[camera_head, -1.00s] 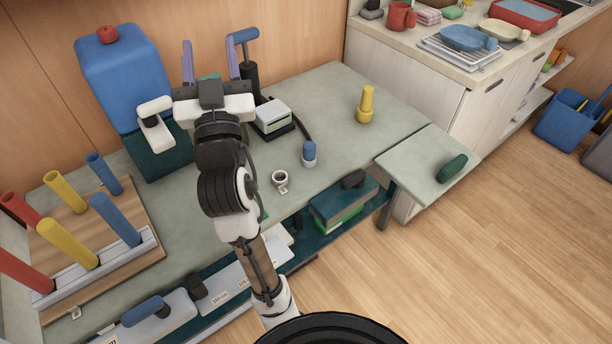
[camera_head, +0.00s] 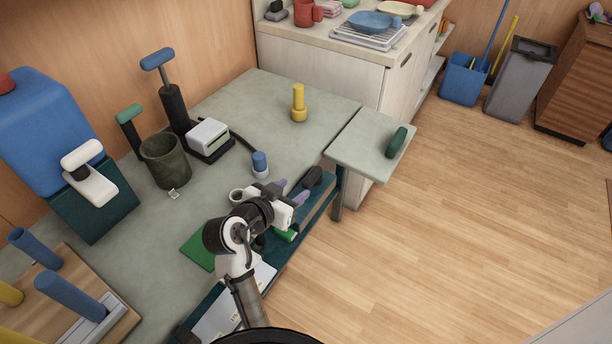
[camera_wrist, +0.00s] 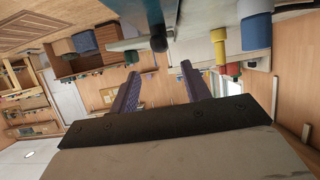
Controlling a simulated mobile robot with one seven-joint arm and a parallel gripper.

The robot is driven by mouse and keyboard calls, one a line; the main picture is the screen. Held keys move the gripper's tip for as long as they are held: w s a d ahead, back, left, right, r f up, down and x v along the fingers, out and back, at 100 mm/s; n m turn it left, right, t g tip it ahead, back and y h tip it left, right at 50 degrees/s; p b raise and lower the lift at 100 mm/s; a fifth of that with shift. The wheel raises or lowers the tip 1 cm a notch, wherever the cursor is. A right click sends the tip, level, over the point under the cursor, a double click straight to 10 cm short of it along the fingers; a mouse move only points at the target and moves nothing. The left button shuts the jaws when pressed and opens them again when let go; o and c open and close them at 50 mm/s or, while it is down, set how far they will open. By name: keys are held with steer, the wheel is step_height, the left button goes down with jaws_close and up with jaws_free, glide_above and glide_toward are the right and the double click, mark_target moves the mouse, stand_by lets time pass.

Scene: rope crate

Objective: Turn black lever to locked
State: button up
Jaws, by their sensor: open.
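A black lever-like piece (camera_head: 312,177) sits at the bench's front edge, near the support of the side leaf. I cannot tell its lock position. My gripper (camera_head: 289,190) is low in front of the bench edge, its two purple fingers apart and pointing toward the black piece, with a gap left. In the wrist view my gripper (camera_wrist: 160,70) is open and empty. A dark rounded knob (camera_wrist: 158,43) shows beyond the fingertips there, probably the same piece.
The side leaf (camera_head: 365,148) holds a green handle (camera_head: 397,142). On the bench (camera_head: 240,105) stand a yellow peg (camera_head: 299,103), a blue-topped peg (camera_head: 260,165), a dark green cup (camera_head: 166,160) and a white box (camera_head: 208,136). Floor to the right is clear.

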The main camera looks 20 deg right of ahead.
mark_target(310, 178)
steer(key=p+x, duration=0.1)
steer(key=x, duration=0.8)
steer(key=shift+w+d, duration=0.1)
steer(key=shift+w, duration=0.05)
steer(key=shift+c, duration=0.5)
steer(key=c, duration=0.9)
steer(key=shift+p, duration=0.3)
